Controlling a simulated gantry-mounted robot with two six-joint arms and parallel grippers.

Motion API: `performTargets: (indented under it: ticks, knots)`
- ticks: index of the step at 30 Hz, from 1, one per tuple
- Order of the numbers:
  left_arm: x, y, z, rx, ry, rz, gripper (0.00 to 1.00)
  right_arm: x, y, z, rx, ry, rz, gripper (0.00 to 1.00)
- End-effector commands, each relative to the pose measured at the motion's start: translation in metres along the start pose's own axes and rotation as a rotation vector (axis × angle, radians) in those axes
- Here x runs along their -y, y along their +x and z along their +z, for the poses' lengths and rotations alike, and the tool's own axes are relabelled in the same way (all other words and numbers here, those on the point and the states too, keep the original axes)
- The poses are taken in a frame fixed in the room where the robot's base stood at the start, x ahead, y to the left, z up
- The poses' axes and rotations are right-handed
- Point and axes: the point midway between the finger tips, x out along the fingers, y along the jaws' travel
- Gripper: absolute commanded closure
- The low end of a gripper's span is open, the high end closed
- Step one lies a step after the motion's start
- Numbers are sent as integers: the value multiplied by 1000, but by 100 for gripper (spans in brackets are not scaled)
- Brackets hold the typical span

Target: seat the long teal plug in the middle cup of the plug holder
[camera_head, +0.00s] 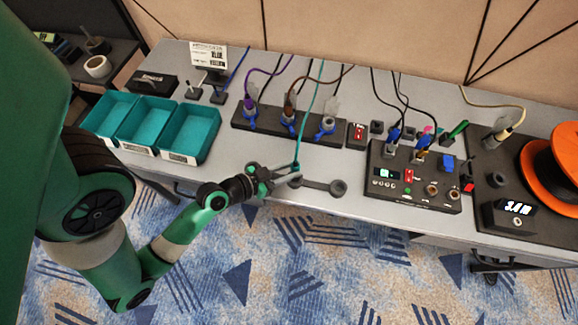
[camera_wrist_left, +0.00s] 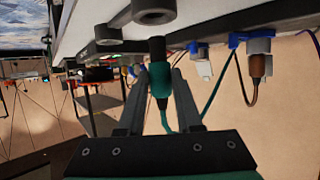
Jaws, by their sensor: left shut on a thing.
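My left gripper (camera_head: 277,178) is shut on the teal plug (camera_head: 295,170) at the front edge of the table. In the left wrist view, the plug (camera_wrist_left: 160,82) sits between the two fingers, its dark end towards the plug holder and its teal cable trailing off. The plug holder (camera_head: 318,185) is a dark bar with round cups along the table's front edge. One cup shows clear at its right end; the gripper and plug partly cover the rest. The wrist view shows two cups of the holder (camera_wrist_left: 130,28). I cannot tell whether the plug touches a cup. My right gripper is not in view.
Behind is a dark strip (camera_head: 268,122) with several cabled plugs in blue holders. Teal trays (camera_head: 190,132) stand to the left. A black control box (camera_head: 412,182) and an orange spool (camera_head: 552,170) stand to the right. Bare table lies between the strip and the plug holder.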

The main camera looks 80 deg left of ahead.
Motion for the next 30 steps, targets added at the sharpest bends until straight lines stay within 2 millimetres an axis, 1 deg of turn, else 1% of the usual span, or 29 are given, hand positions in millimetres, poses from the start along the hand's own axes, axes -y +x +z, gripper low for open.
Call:
performTargets:
  ticks: [4,17,30]
  knots:
    - [0,2,3,0,0,0,100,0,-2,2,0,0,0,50]
    - [0,2,4,0,0,0,100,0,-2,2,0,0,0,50]
    - [0,6,14,0,0,0,100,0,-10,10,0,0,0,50]
